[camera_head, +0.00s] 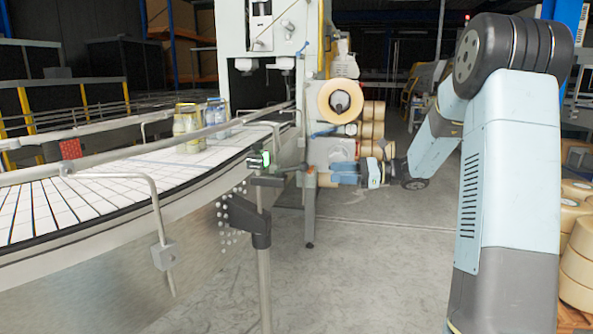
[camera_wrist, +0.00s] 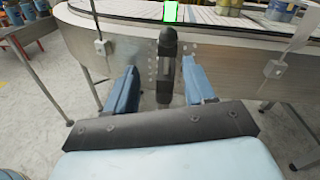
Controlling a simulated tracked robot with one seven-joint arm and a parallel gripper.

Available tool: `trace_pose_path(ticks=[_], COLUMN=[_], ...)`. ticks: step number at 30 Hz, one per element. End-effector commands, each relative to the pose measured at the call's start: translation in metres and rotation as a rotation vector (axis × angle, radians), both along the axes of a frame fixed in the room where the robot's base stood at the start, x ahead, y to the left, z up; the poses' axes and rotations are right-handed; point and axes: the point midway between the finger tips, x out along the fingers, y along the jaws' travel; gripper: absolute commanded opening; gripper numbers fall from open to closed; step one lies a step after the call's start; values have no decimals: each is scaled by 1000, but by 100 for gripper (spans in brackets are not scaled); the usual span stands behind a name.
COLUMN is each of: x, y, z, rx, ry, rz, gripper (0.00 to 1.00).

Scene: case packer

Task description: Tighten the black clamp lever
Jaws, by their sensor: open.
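A black clamp (camera_head: 268,181) sits near the top of a grey post beside the conveyor, under a small device with a green light (camera_head: 266,158). In the wrist view the black clamp lever (camera_wrist: 167,47) stands upright, straight ahead and seen between my two blue fingers. My gripper (camera_wrist: 162,66) is open, with a finger on each side of the lever in the picture and no visible contact. In the head view my gripper (camera_head: 338,172) is to the right of the post, pointing left at it. Whether the fingertips reach around the lever cannot be told.
The curved conveyor (camera_head: 120,185) carries jars (camera_head: 187,128) behind the post. A lower black bracket (camera_head: 247,222) is on the same post. A machine with tape rolls (camera_head: 340,100) stands behind my gripper. The floor (camera_head: 370,270) in front is clear.

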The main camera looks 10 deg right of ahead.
Motion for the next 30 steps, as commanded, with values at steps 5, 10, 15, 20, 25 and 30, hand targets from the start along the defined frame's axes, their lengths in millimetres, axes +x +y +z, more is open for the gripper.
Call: trace_pose_path(ticks=[5,10,15,20,25,30], x=[11,15,23,31,39,46], y=[-8,6,32,60,88,109], z=[-2,-2,-2,-2,-2,-2], rx=[52,54,52,51,52,52], ry=[15,15,15,15,15,16], rz=[-24,-23,-22,-22,-21,-22], gripper=[54,54,54,54,54,54])
